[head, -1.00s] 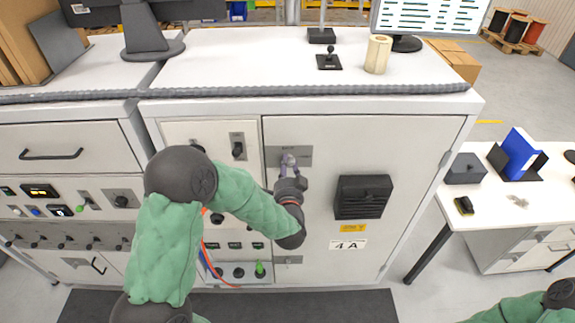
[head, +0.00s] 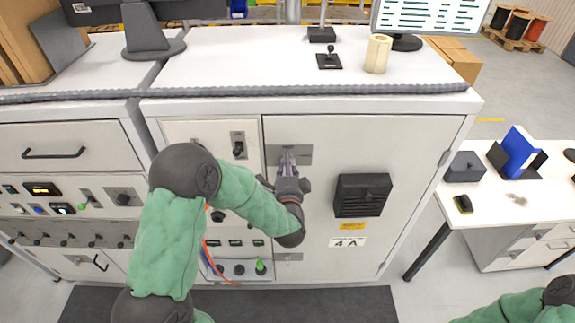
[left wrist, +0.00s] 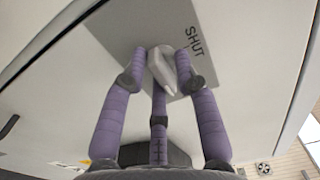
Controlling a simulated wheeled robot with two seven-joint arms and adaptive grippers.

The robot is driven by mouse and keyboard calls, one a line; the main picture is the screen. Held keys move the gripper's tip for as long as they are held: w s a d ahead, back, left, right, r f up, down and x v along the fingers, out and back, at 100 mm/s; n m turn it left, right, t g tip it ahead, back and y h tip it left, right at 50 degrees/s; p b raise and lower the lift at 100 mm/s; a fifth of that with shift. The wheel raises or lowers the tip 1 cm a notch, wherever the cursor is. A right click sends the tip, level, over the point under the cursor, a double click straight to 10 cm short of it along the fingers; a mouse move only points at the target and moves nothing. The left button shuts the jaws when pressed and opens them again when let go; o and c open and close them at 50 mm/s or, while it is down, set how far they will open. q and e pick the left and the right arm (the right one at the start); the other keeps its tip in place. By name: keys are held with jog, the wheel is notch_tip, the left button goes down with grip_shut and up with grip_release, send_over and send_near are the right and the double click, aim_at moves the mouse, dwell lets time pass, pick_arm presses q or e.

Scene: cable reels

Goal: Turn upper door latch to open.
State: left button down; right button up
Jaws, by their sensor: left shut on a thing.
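The upper latch plate (head: 304,154) is a grey rectangle near the top left corner of the cabinet door (head: 400,145). In the left wrist view, the pale latch handle (left wrist: 163,74) stands on this plate, tilted relative to the plate's edges, with the word SHUT beside it. My left gripper (head: 288,157) is at the latch, its purple fingers shut on the handle from both sides. In the head view the fingers hide most of the handle. The door sits flush in its frame. My right gripper is out of view; only part of the right arm shows at the lower right.
A black vent box (head: 362,196) juts from the door to the right of my gripper. A lower latch plate (head: 288,257) is near the door's bottom left. Switches and cables are left of the door. A white desk (head: 500,205) stands at the right.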

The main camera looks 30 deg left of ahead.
pick_arm(q)
jog(key=shift+s+d+f, duration=0.15)
jog(key=shift+d+f, duration=0.05)
jog(key=shift+f, duration=0.35)
jog(key=c, duration=1.1)
grip_release()
jog(key=shift+c, duration=0.2)
jog(key=shift+r, duration=0.15)
jog(key=shift+a+r, duration=0.1)
jog(key=shift+r, duration=0.05)
jog(key=v, duration=1.2)
